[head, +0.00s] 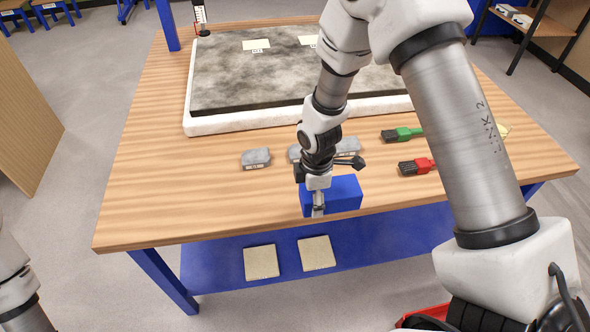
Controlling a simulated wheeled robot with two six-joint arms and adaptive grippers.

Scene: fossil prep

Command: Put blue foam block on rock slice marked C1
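The blue foam block (345,195) lies at the front edge of the wooden table. My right gripper (318,208) points down at the left part of the block and covers some of it. Its fingers look narrow, and I cannot tell whether they grip the block. Behind it are small grey rock slices: one at the left (256,157), and more grey rock (347,145) partly hidden behind my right wrist. Their labels are too small to read, so I cannot tell which is C1. My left arm shows at the left edge, its gripper out of view.
A large grey slab (240,85) in a white bed (225,123) fills the table's back. A green brush (400,134) and a red brush (416,166) lie right. The table's (170,205) left front is clear. Two beige squares (261,262) (316,252) lie on the blue lower shelf.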

